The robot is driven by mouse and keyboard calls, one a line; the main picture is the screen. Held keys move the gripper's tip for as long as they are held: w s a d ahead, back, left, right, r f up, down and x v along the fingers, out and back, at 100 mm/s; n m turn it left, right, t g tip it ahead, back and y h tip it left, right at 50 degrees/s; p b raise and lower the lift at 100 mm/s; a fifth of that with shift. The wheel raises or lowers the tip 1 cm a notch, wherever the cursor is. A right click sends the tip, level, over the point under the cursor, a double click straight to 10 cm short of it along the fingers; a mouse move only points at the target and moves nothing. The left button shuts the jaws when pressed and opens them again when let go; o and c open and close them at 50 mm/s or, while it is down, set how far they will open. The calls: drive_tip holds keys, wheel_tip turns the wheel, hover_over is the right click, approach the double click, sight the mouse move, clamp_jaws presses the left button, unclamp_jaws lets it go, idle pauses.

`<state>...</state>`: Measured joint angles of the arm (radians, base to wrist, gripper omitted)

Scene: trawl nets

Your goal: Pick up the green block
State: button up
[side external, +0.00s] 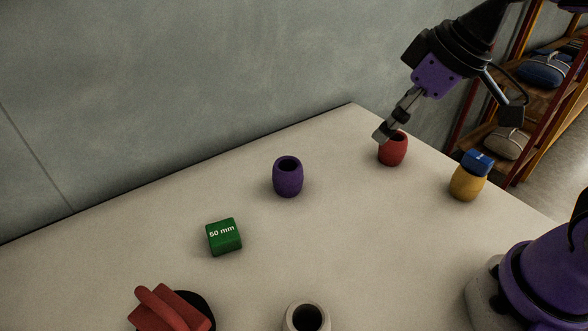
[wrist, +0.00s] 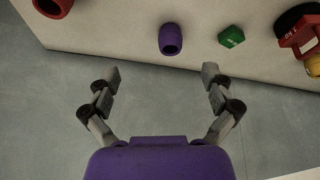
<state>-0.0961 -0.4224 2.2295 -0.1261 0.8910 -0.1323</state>
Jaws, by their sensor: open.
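The green block (side external: 223,236) lies on the pale table, left of centre in the side view, with "50 mm" in white on its top. It also shows in the wrist view (wrist: 232,37) at the upper right. My gripper (side external: 448,112) is in the upper right of the side view, raised near the red barrel and well apart from the block. In the wrist view my gripper (wrist: 161,76) has its two fingers spread wide with nothing between them.
A purple barrel (side external: 288,177) stands behind and right of the block. A red barrel (side external: 393,150) and a yellow barrel with a blue block on top (side external: 467,182) stand at right. A pale barrel (side external: 306,317) and a red handled object (side external: 170,308) are in front. Table around the block is clear.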

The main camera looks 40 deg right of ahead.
drive_tip(key=w+a+f+n+g+y, duration=0.2)
drive_tip(key=w+a+f+n, duration=0.1)
drive_tip(key=w+a+n, duration=0.65)
drive_tip(key=n+g, duration=0.2)
approach(224, 231)
drive_tip(key=f, duration=0.1)
drive_tip(key=f+y, duration=0.1)
drive_tip(key=f, duration=0.1)
drive_tip(key=shift+w+a+f, duration=0.1)
drive_tip(key=shift+a, duration=0.3)
drive_tip(key=x, duration=0.5)
drive_tip(key=shift+w+f, duration=0.1)
drive_tip(key=shift+f, duration=0.3)
drive_tip(key=c, duration=1.3)
